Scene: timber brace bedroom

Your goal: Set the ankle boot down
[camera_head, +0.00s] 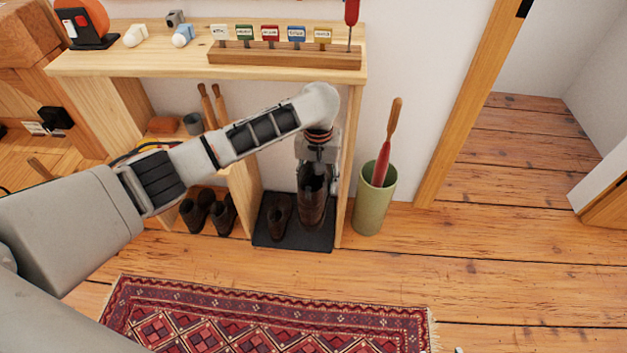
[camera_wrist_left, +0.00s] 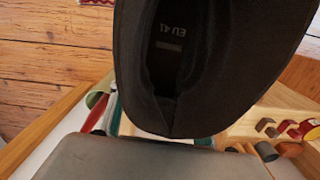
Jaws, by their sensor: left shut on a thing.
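The brown ankle boot (camera_head: 312,208) is upright in the head view, over the right part of a dark mat (camera_head: 290,241) in the shelf's lower bay. I cannot tell whether its sole touches the mat. My left gripper (camera_head: 316,172) is shut on the boot from above. In the left wrist view the dark boot opening (camera_wrist_left: 195,60) fills the middle, with a size label inside. A second brown boot (camera_head: 279,216) stands on the mat to its left. My right gripper is not in view.
A green bin (camera_head: 373,199) with a red-and-wood-handled item stands right of the shelf (camera_head: 210,70). More dark shoes (camera_head: 208,210) sit in the left bay. A patterned red rug (camera_head: 270,315) lies in front. Wooden floor at right is clear.

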